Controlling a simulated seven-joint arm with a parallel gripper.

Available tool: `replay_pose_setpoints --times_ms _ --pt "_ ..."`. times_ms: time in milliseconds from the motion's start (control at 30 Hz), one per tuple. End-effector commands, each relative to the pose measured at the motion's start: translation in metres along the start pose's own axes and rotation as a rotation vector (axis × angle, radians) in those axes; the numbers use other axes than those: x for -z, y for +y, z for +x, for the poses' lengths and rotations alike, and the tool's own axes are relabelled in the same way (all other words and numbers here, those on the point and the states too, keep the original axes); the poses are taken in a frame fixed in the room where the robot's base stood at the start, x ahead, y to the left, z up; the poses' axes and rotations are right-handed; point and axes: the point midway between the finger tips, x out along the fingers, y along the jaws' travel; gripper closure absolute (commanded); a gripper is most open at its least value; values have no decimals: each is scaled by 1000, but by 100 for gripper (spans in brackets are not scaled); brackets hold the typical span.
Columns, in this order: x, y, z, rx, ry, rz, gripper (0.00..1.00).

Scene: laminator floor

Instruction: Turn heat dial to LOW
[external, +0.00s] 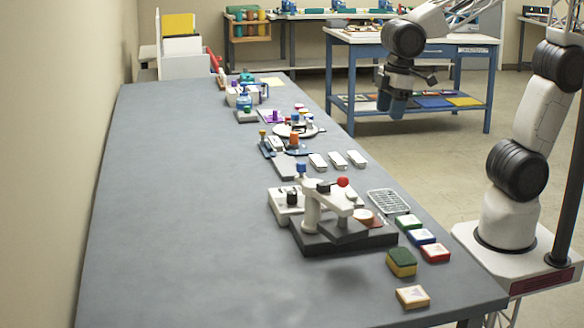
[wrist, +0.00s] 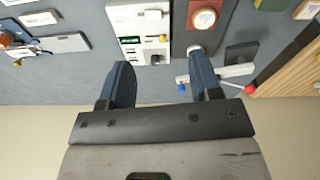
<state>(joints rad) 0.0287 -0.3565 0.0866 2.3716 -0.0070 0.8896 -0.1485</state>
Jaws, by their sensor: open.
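My gripper (external: 391,106) hangs in the air right of the long grey table in the external view, blue fingers pointing down. In the wrist view my gripper (wrist: 161,62) is open, with nothing visible between its fingers. Beyond the fingertips is a white panel (wrist: 125,18) with a small green display (wrist: 131,41). A small dark knob (wrist: 155,58) sits beside the display; it may be the heat dial, but its setting and any LOW mark are too small to read. I cannot tell for sure which unit in the external view is this panel.
A white hand press (external: 312,212) with a red ball (external: 343,182) stands on a dark base on the table (external: 170,200). Coloured blocks (external: 421,236) and a wire rack (external: 388,202) line the right edge. The table's left side is clear.

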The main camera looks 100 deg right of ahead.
Motion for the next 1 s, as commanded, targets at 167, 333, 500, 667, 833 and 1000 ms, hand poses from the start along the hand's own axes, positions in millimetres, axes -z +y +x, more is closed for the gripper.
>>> replay_pose_setpoints --times_ms 167,333,500,667,833,1000 --pt "33 8 16 4 -21 -34 42" --pt "63 14 32 8 -40 -69 42" --pt "92 21 52 13 -59 -104 42" --pt "118 28 73 19 -76 -136 42" --pt "145 36 97 25 -96 -170 42" --pt "171 43 124 33 -113 -204 42"
